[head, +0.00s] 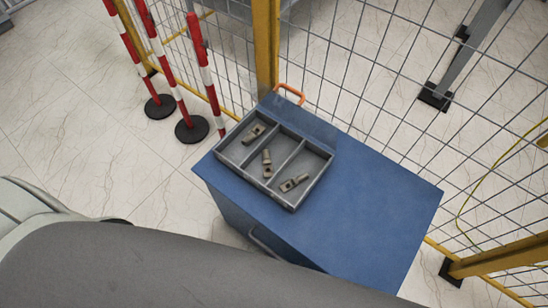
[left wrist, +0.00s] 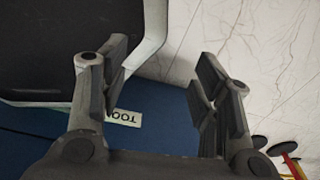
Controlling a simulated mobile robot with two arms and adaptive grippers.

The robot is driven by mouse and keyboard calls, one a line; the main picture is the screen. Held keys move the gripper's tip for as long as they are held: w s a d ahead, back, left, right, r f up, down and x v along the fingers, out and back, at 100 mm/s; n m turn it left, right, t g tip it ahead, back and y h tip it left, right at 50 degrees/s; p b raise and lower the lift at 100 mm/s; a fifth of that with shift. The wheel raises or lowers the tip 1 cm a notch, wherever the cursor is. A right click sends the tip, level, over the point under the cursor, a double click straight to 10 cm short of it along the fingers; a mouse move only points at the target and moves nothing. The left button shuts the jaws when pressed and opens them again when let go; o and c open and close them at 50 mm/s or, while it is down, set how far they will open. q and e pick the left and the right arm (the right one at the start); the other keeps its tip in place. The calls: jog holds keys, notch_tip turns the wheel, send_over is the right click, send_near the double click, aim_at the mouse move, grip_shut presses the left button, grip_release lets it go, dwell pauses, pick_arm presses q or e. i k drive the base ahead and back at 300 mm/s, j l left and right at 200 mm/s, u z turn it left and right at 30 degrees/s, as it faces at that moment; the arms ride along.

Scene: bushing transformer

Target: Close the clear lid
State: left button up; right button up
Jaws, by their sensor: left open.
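A grey tray (head: 292,205) with three compartments sits on the left part of a blue cabinet top (head: 365,205). Several metal connectors lie in it. A faint see-through panel (head: 303,119), which looks like the clear lid, stands raised along the tray's back edge; its outline is hard to make out. The tray's compartments are uncovered. My left gripper (left wrist: 160,62) is open, with nothing between its fingers, in the left wrist view. The tray and lid do not show there. Neither gripper shows in the head view.
An orange handle (head: 290,92) is at the cabinet's back edge. A wire mesh fence with a yellow post (head: 266,45) stands close behind. Red-and-white poles (head: 203,70) stand at the back left. The cabinet top's right side is clear. A white label (left wrist: 125,117) shows in the left wrist view.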

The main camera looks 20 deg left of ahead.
aim_at(280, 84)
jog(key=k+j+z, duration=0.2)
jog(key=j+z, duration=0.2)
jog(key=k+j+z, duration=0.2)
jog(key=z, duration=0.15)
jog(key=k, duration=0.05)
